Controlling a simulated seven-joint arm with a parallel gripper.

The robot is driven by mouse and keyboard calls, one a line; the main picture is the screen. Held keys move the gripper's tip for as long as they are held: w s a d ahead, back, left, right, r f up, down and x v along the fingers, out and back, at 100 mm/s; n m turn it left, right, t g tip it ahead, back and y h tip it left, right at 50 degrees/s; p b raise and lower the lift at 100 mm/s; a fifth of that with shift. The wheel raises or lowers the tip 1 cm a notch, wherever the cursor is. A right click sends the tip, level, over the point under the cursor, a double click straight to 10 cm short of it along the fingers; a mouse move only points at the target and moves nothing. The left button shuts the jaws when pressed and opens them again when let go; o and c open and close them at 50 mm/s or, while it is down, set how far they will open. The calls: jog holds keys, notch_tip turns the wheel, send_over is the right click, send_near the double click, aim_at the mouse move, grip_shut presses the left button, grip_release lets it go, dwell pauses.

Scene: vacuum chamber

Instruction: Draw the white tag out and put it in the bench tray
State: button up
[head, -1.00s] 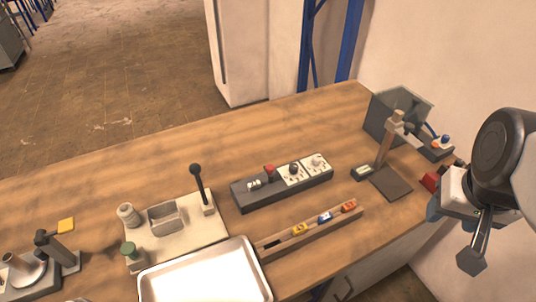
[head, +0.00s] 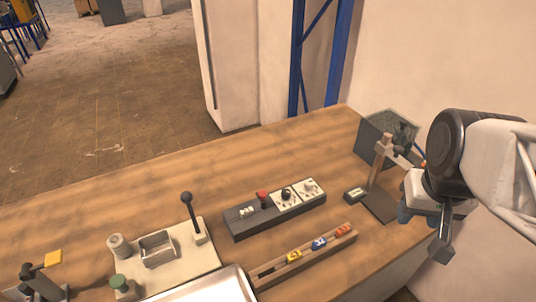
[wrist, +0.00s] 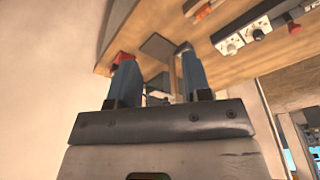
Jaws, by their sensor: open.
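A wooden rack (head: 302,262) near the front edge of the bench holds a yellow tag (head: 294,257), a blue tag (head: 319,243) and an orange-red tag (head: 342,230). I cannot make out a white tag. A shiny metal tray (head: 212,290), which looks like the bench tray, lies left of the rack, cut by the bottom edge. My gripper (head: 424,232) is at the right, above the bench's right end and apart from the rack. In the wrist view, its two blue fingers (wrist: 158,78) stand apart with nothing between them.
A dark control box (head: 275,208) with knobs stands behind the rack. A stand with a wooden post (head: 380,160) and dark base is close to my gripper. A beige fixture (head: 185,260) with an upright lever is at the left. A red object (wrist: 122,59) shows by one finger. The middle back is clear.

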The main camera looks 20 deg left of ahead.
jog(key=w+a+f+n, duration=0.2)
jog(key=w+a, duration=0.4)
jog(key=a, duration=0.3)
jog(key=n+g, duration=0.2)
jog(key=n, duration=0.4)
send_over(246, 209)
notch_tip(246, 209, down, 12)
jog(key=shift+r, duration=0.1)
jog(key=shift+f, duration=3.9)
jog(key=c, duration=0.6)
jog(key=shift+o, duration=0.2)
jog(key=shift+r, duration=0.1)
